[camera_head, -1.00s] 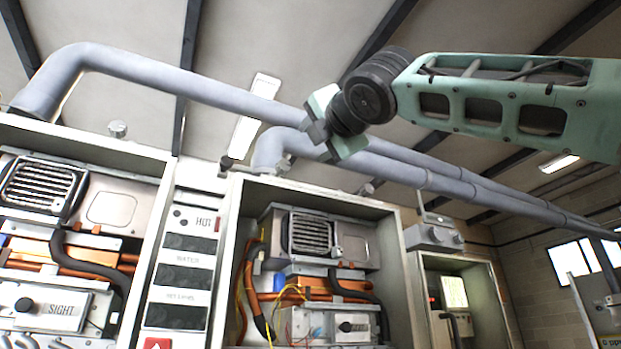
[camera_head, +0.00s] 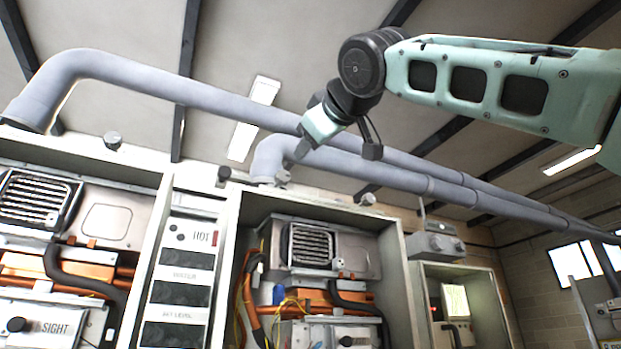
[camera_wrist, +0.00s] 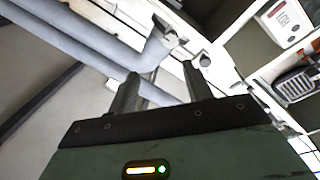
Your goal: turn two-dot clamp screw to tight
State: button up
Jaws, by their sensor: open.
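My gripper (camera_head: 301,152) is raised in front of the grey pipes, above the middle heater cabinet, pointing down and left. In the wrist view its two dark fingers (camera_wrist: 160,72) stand apart with nothing between them. Small grey knobs sit along the tops of the cabinets: one above the left cabinet (camera_head: 112,140), one left of the pipe elbow (camera_head: 224,173), one under the elbow (camera_head: 282,177) and one further right (camera_head: 367,198). I cannot make out dots on any of them, so I cannot tell which is the two-dot clamp screw. My gripper touches none that I can see.
Open heater cabinets stand at left (camera_head: 80,165) and middle (camera_head: 232,250), with a labelled HOT panel (camera_head: 185,268) between them. Grey pipes (camera_head: 200,88) run behind my arm. A grey box (camera_head: 434,245) sits on the right cabinet. The ceiling space is free.

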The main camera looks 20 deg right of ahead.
aim_at(284, 173)
jog(key=w+m+p, duration=0.2)
jog(key=w+m, duration=0.2)
jog(key=w, duration=0.1)
jog(key=w+m+g+p, duration=0.1)
jog(key=w+m+p, duration=0.2)
jog(key=w, duration=0.3)
jog(key=w+r+m+y+p, duration=0.1)
jog(key=w+m+p, duration=0.2)
jog(key=w+m, duration=0.2)
jog(key=shift+w+a+g, duration=0.2)
jog(key=shift+w+g, duration=0.15)
jog(key=shift+g, duration=0.05)
jog(key=shift+w+r+n+p, duration=0.1)
jog(key=shift+w+n+p, duration=0.15)
jog(key=shift+n+p, duration=0.25)
jog(key=shift+s+r+n+p, duration=0.1)
jog(key=shift+s+n+p, duration=0.15)
jog(key=shift+n+p, duration=1.15)
jog(key=shift+n, duration=0.2)
jog(key=s+b, duration=0.7)
jog(key=s, duration=1)
jog(key=shift+a+f, duration=0.3)
jog(key=shift+a, duration=0.15)
